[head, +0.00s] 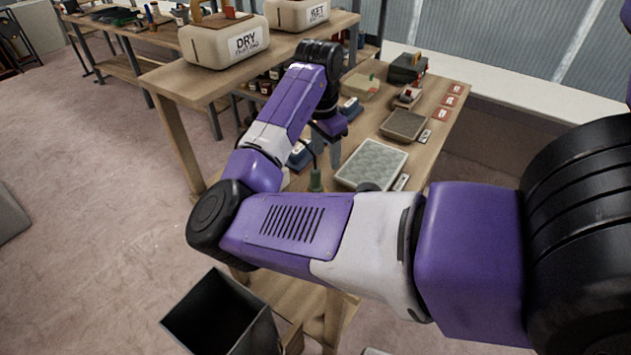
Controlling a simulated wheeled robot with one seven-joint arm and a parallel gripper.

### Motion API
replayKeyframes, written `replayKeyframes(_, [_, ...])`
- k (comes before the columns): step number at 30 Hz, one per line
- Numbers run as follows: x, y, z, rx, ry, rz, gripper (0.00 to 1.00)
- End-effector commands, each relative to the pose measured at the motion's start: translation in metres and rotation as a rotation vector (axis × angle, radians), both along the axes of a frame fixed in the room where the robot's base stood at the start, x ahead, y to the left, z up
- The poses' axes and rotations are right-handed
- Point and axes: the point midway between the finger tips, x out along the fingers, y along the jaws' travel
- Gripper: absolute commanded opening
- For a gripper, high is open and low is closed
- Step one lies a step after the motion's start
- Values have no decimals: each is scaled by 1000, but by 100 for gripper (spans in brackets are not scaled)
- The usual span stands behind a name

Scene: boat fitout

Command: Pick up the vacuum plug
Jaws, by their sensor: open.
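A small green piece (316,180) with a thin dark cord rising from it stands near the front edge of the wooden bench (437,138). It may be the vacuum plug, but it is too small to tell for certain, and my arm partly hides the area around it. My gripper (328,157) points down over the bench, just above and slightly right of the green piece. Its grey fingers are apart and I see nothing held between them.
A pale grey tray (372,164) lies right of my gripper. A brown tray (404,126), red cards (448,101) and a dark case (407,68) are farther back. An open dark bin (220,315) stands on the floor.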

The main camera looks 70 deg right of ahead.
Motion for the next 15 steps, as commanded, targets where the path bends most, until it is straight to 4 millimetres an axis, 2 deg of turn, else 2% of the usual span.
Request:
replayKeyframes(3, [14,15,6,82,-42,-25,51])
replayKeyframes(6, [17,21,6,111,-53,-32,51])
replayKeyframes(15, [19,22,-22,116,-53,-30,51])
